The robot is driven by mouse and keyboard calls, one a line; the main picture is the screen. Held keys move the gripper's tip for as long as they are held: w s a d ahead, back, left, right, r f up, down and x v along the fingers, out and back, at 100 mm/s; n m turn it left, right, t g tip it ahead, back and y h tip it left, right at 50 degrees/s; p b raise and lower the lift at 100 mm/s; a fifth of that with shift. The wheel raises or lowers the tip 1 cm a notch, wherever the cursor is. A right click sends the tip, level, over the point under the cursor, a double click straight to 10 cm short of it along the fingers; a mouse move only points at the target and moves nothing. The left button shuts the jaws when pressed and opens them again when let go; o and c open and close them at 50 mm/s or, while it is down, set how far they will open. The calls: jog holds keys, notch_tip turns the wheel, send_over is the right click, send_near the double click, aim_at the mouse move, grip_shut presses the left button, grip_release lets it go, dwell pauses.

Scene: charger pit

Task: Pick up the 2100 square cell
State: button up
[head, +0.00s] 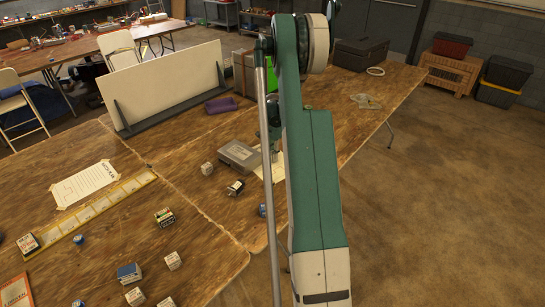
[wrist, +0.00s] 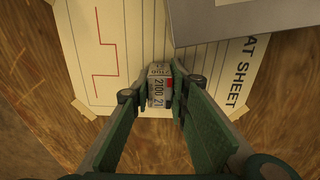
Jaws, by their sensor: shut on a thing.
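The 2100 square cell (wrist: 157,86) is a small pale block with "2100" printed on it and a red patch at one side. In the wrist view it sits between the fingertips of my gripper (wrist: 160,93), which is shut on it. It is over a white lined sheet (wrist: 98,50) taped to the wooden table. I cannot tell whether it touches the sheet. In the head view my arm hides the cell and most of the gripper.
A grey case (head: 239,156) lies close by; its edge overlaps the sheet in the wrist view. Several small blocks, including a white cube (head: 207,169) and a black-and-white cell (head: 236,188), lie to the left. A white board (head: 170,80) stands behind.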

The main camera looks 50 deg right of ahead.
jog(key=shift+r+p, duration=0.8)
jog(key=shift+r, duration=4.15)
jog(key=shift+a, duration=0.1)
